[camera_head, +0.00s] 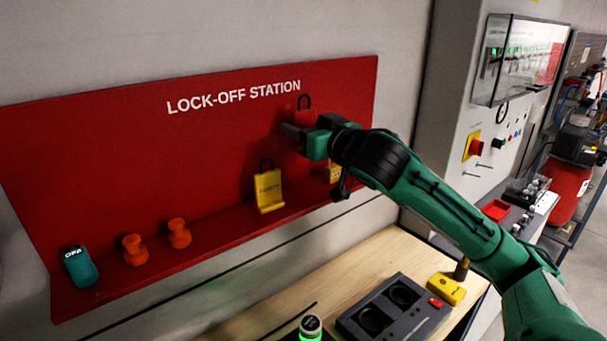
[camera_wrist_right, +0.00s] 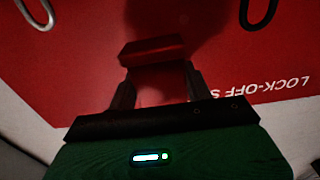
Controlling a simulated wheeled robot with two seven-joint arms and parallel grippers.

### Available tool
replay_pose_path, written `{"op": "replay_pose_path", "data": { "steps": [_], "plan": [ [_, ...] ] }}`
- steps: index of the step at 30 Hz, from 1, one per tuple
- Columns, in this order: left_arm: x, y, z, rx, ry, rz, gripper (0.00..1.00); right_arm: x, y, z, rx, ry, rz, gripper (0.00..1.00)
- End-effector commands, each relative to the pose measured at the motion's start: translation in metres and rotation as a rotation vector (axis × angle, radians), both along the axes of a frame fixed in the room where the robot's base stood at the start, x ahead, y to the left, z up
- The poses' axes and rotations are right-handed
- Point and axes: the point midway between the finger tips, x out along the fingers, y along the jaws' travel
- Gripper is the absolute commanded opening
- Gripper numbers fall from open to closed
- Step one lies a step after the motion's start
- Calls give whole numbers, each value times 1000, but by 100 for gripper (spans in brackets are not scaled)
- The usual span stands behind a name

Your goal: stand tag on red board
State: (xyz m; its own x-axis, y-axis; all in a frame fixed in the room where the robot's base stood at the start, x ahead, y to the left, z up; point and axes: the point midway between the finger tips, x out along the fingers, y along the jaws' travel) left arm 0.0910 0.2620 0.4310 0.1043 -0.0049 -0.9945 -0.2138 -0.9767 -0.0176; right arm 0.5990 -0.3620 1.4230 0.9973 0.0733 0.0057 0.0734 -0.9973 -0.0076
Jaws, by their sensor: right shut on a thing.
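The red board (camera_head: 130,150), marked LOCK-OFF STATION, is on the wall with a red ledge along its bottom. My right gripper (camera_head: 295,130) is shut on a red tag (camera_head: 304,116) with a black loop on top, held in front of the board's upper right part, above the ledge. In the right wrist view, the red tag (camera_wrist_right: 152,50) sits between the fingers (camera_wrist_right: 157,78), with the red board (camera_wrist_right: 230,65) behind it. Part of the tag is hidden by the gripper. Whether it touches the board I cannot tell. My left gripper is out of view.
A yellow tag (camera_head: 269,190) stands on the ledge; another yellow tag (camera_head: 335,174) is partly behind my right arm. Two orange knobs (camera_head: 134,250) (camera_head: 179,233) and a teal item (camera_head: 81,266) stand further left. A grey two-socket unit (camera_head: 393,311) lies on the bench below.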

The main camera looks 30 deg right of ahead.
Motion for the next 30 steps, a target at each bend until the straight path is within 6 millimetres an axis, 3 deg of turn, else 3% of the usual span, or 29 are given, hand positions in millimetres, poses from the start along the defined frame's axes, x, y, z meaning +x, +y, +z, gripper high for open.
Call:
{"op": "replay_pose_path", "data": {
  "steps": [4,12,30],
  "plan": [
    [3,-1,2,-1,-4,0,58,0,0,-25,0,6,1,27],
    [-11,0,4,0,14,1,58,0,0,-61,0,3,-1,27],
    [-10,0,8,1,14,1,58,0,0,-106,0,1,0,27]
  ]
}}
